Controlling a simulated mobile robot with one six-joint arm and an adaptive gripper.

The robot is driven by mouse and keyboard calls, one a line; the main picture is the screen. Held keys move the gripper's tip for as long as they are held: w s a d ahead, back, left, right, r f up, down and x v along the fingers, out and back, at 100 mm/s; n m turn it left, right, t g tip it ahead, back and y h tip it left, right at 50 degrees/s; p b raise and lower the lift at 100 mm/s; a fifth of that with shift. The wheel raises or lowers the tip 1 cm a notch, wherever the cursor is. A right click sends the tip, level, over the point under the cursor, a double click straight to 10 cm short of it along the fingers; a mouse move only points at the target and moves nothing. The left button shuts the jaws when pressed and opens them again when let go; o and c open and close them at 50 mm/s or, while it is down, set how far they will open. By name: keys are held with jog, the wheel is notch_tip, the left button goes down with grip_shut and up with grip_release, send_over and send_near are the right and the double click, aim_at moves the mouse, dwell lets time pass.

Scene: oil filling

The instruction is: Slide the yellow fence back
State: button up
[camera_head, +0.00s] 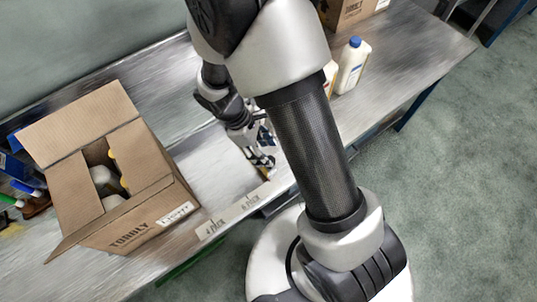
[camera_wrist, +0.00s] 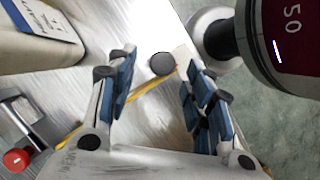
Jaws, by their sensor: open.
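The yellow fence (camera_wrist: 150,91) shows in the wrist view as a thin yellow strip running diagonally across the metal bench, partly hidden by my left finger. My gripper (camera_wrist: 155,90) is open, with its blue-padded fingers on either side of a stretch of the strip in the picture. I cannot tell whether they touch it. A dark round knob (camera_wrist: 162,63) sits just beyond the strip, between the fingertips. In the head view my gripper (camera_head: 262,162) is low over the front part of the bench, and only a small yellowish bit shows by it.
An open cardboard box (camera_head: 140,222) with bottles inside stands at the left of the bench (camera_head: 195,150). A white bottle with a blue cap (camera_head: 351,65) stands at the right. A red knob (camera_wrist: 16,160) on a metal fixture shows at the wrist view's lower left.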

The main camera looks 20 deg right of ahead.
jog(key=v, duration=0.7)
jog(key=shift+r, duration=0.35)
jog(key=shift+a+r, duration=0.1)
jog(key=s+d+r+m+t+y, duration=0.2)
jog(key=s+r+m, duration=0.4)
jog(key=r, duration=0.3)
jog(key=s+d+r+m+t+y, duration=0.1)
jog(key=s+d+r+m+t, duration=0.1)
jog(key=s+r+m+t, duration=0.2)
jog(key=shift+s+r+m+t+y, duration=0.4)
jog(key=shift+s+r+m, duration=0.7)
jog(key=shift+s+r, duration=1.5)
jog(key=shift+w+r, duration=0.7)
